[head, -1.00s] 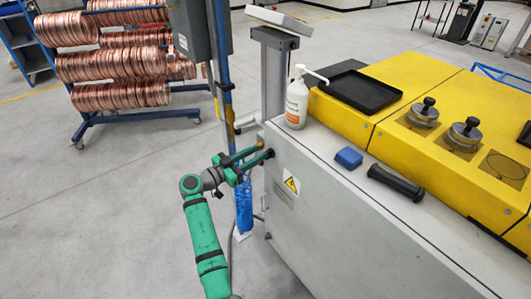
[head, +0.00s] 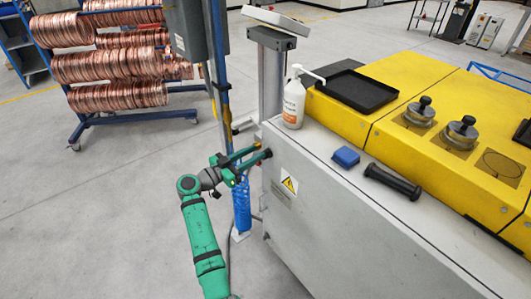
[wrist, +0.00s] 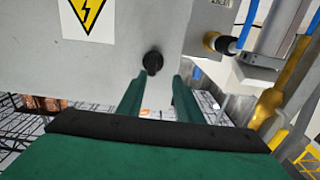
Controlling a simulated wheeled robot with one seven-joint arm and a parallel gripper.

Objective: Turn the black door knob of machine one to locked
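The black door knob (wrist: 153,62) sits on the grey panel (wrist: 120,65) of the machine, below and right of a yellow warning sign, in the wrist view. Its grip looks roughly upright in that picture. My gripper (wrist: 153,82) is open, with its two green fingers apart. The knob shows just beyond the fingertips, in line with the gap between them; I see no contact. In the head view, my gripper (head: 264,152) reaches the left end of the grey machine cabinet (head: 340,230). The knob cannot be made out there behind the fingers.
A blue-wrapped post (head: 242,205) and thin pipes stand close beside my gripper. A white bottle (head: 293,103), a blue block (head: 346,157) and a black handle (head: 393,182) rest on the cabinet top.

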